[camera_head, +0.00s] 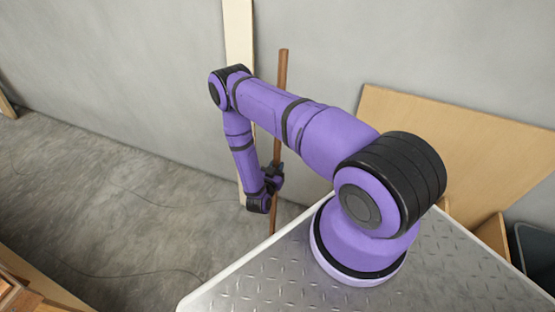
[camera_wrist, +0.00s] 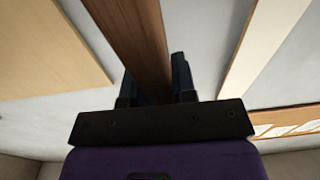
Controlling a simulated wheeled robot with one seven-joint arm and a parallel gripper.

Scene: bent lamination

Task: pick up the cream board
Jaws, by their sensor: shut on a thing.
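The cream board (camera_head: 239,35) is a tall, narrow, pale plank standing upright against the grey wall, partly hidden behind my arm. In the wrist view a pale plank (camera_wrist: 262,45), likely the same board, runs along the right, apart from the fingers. My gripper (camera_head: 273,178) is beside the board, to its right in the head view. It is shut on a brown stick (camera_head: 283,70), a long, slim, nearly upright piece. In the wrist view the brown stick (camera_wrist: 137,35) passes between the fingers of my gripper (camera_wrist: 155,80).
A wide tan panel (camera_head: 455,135) leans on the wall at the right. A dark bin (camera_head: 535,250) stands at the far right. Wooden pieces (camera_head: 20,295) lie at the lower left. A thin cable crosses the grey floor (camera_head: 120,205), which is mostly clear at the left.

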